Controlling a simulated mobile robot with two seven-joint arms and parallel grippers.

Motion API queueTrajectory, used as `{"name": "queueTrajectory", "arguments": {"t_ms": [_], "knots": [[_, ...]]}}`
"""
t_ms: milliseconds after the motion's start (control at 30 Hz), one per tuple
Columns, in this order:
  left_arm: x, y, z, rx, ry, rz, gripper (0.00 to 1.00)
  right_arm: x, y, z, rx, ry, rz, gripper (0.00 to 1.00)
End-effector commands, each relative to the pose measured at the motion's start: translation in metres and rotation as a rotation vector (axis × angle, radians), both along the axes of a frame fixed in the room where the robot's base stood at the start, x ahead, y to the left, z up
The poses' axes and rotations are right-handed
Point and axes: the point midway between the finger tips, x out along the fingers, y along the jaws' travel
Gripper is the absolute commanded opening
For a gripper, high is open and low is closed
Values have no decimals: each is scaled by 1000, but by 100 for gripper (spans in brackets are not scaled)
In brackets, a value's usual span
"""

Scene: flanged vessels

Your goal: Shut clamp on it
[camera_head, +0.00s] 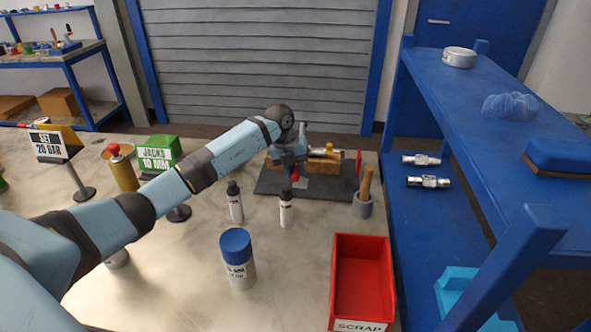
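My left arm reaches in from the left, and its gripper (294,177) points down at the left part of a dark base plate (330,192). The fingers are small and partly hidden, so I cannot tell whether they are open or shut. A small red part shows at the gripper; I cannot tell whether it is held. Behind and right of the gripper, a wooden block (322,166) stands on the plate with metal fittings (325,152) on top. The wrist hides the left side of this assembly. I cannot make out a clamp clearly. My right gripper is not in view.
A grey pot (362,207) with a wooden handle stands right of the plate. Two small bottles (236,203) (286,210), a blue-capped can (238,262) and a red scrap bin (362,285) stand nearer. A blue shelf (480,85) borders the right.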

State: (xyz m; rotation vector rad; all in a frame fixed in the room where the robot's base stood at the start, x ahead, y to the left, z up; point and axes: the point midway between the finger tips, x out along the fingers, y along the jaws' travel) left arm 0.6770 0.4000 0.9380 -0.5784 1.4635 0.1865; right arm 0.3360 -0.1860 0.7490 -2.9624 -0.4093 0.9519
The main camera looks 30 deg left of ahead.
Motion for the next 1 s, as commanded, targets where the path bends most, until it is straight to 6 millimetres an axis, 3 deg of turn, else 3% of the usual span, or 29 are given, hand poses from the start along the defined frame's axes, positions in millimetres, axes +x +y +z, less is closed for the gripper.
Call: {"name": "queueTrajectory", "arguments": {"t_ms": [367,700,1000], "knots": [[2,1,8,-22,45,1,0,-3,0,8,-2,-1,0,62],[10,5,28,-120,250,4,0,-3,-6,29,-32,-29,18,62],[21,10,39,-210,434,3,0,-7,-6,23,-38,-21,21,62]]}}
